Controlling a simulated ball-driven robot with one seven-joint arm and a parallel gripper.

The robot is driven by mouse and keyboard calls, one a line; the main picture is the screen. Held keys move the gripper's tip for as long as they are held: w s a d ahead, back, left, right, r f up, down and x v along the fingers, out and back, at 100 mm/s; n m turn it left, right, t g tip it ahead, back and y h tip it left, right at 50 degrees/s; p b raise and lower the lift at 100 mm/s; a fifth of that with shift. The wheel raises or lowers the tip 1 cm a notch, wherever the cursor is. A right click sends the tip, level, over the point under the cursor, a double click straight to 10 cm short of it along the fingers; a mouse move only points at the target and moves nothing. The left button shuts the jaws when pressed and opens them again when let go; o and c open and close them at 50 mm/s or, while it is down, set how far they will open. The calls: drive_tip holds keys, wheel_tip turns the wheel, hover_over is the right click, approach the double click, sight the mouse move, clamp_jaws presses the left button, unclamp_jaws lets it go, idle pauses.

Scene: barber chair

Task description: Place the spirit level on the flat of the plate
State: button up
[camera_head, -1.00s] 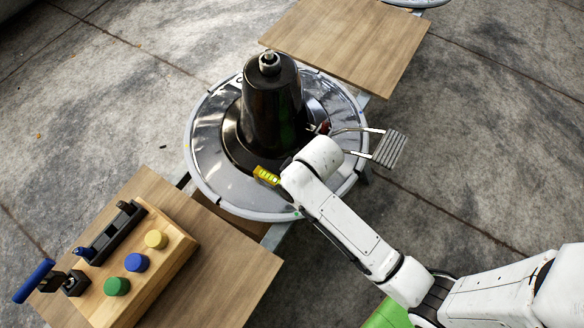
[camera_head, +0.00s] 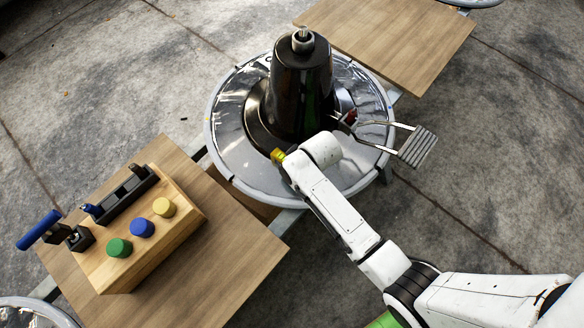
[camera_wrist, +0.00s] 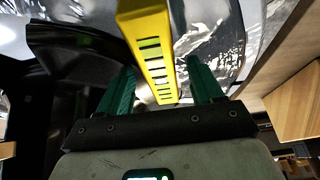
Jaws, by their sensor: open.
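The spirit level is a yellow bar with dark slots (camera_wrist: 150,50). In the head view only a short yellow end of it (camera_head: 277,156) shows beside my wrist, over the near left part of the plate; the rest is hidden. The plate is the round, shiny metal base (camera_head: 230,128) around a black column. In the wrist view my gripper (camera_wrist: 161,84) is open, with one green finger on each side of the level and visible gaps between. I cannot tell whether the level touches the plate.
The black column (camera_head: 302,90) rises from the plate. A metal footrest (camera_head: 417,148) juts out to the right. A wooden board (camera_head: 235,240) at lower left carries a block (camera_head: 150,240) with coloured knobs. Another board (camera_head: 390,35) lies at the back right, bare.

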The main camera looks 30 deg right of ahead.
drive_tip(key=shift+x, duration=0.75)
drive_tip(key=shift+c, duration=0.2)
clamp_jaws()
drive_tip(key=shift+r, duration=0.1)
